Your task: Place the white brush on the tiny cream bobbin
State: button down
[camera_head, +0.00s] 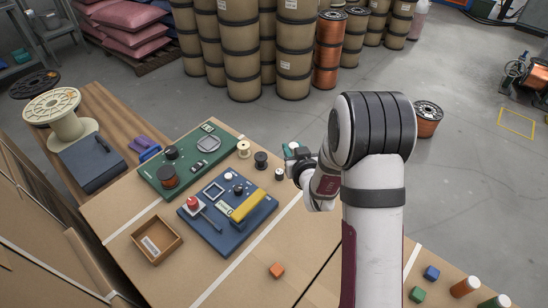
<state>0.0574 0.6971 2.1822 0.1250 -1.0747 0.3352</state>
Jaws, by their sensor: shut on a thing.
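My gripper (291,158) is at the end of my arm, right of the bobbins and above the table. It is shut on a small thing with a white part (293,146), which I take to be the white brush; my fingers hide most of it. A cream bobbin (243,149) stands upright at the table's far side, left of my gripper. A dark bobbin (261,160) stands beside it. A smaller bobbin with a pale top (279,173) stands just left of and below my gripper. I cannot tell for sure which is the tiny cream one.
A green board (150,176) and a blue board (213,238) with fixtures lie left of the bobbins. An open brown box (136,239) and an orange block (276,270) lie nearer. Bare table lies around the block.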

jog(key=w+a+r+n+y, duration=0.3)
jog(key=w+r+y, duration=0.15)
jog(key=w, duration=0.45)
send_over(243, 145)
jog(key=shift+n+g, duration=0.3)
jog(key=shift+g, duration=0.1)
jog(key=f, duration=0.6)
jog(key=shift+s+d+f, duration=0.1)
jog(key=shift+s+d, duration=0.05)
jog(key=shift+d, duration=0.25)
jog(key=shift+h, duration=0.35)
jog(key=shift+a+f, duration=0.2)
jog(key=shift+f, duration=0.9)
jog(key=shift+a+f, duration=0.15)
jog(key=shift+f, duration=0.95)
jog(key=c, duration=0.6)
grip_release()
jog(key=shift+f, duration=0.15)
